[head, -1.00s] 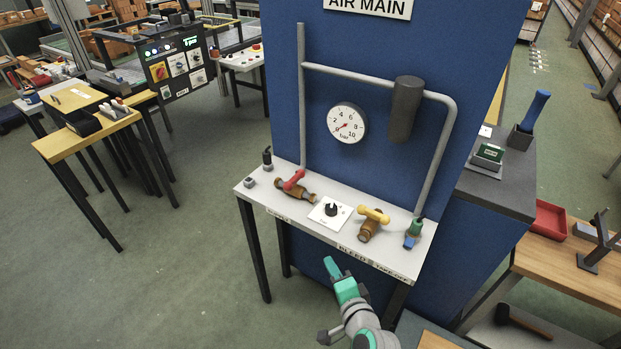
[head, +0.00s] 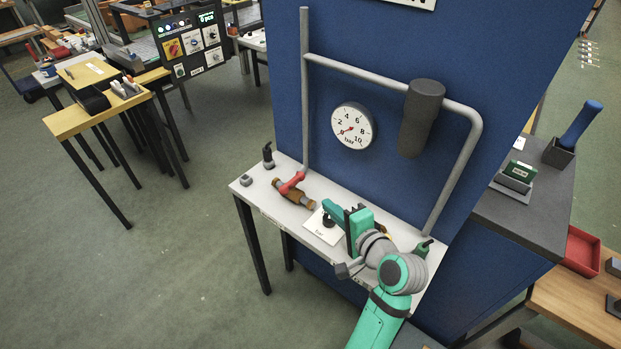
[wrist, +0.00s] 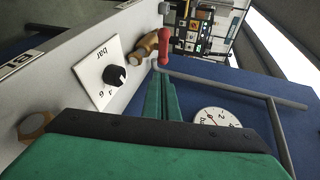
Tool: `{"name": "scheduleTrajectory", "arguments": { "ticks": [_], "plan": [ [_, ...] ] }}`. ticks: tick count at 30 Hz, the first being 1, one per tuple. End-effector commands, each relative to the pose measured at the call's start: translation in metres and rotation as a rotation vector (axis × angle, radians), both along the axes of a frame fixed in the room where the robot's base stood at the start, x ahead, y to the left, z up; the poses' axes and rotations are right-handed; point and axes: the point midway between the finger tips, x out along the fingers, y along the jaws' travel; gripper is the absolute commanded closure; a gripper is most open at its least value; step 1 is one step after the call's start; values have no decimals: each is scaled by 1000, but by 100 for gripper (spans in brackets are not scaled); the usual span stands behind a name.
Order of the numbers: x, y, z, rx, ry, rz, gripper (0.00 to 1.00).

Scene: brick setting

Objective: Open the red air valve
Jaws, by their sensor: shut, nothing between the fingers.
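The red air valve has a red lever handle (head: 292,182) on a brass body (head: 300,197), lying on the light shelf at its left part. In the wrist view the red handle (wrist: 165,50) shows beyond the fingertips, with the brass body (wrist: 146,47) to its left. My gripper (head: 329,206) is shut and empty, above the shelf near the black knob, to the right of the red valve and apart from it. In the wrist view my green fingers (wrist: 162,82) lie together and point toward the red handle.
A black regulator knob (wrist: 115,76) sits on a white plate (wrist: 97,72) beside my fingers. A pressure gauge (head: 353,126) and grey pipe (head: 306,90) are on the blue panel (head: 375,60) behind. A dark cylinder (head: 421,118) hangs on the right. My arm mostly hides the yellow-handled valve.

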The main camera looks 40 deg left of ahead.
Motion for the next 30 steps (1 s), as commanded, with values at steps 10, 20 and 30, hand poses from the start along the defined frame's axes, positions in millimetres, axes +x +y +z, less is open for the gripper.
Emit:
{"name": "scheduleTrajectory", "arguments": {
  "ticks": [10,20,30],
  "plan": [
    [3,0,-1,0,0,-7,100],
    [20,47,-16,-1,1,2,100],
    [45,99,-30,0,-1,0,100]
  ]
}}
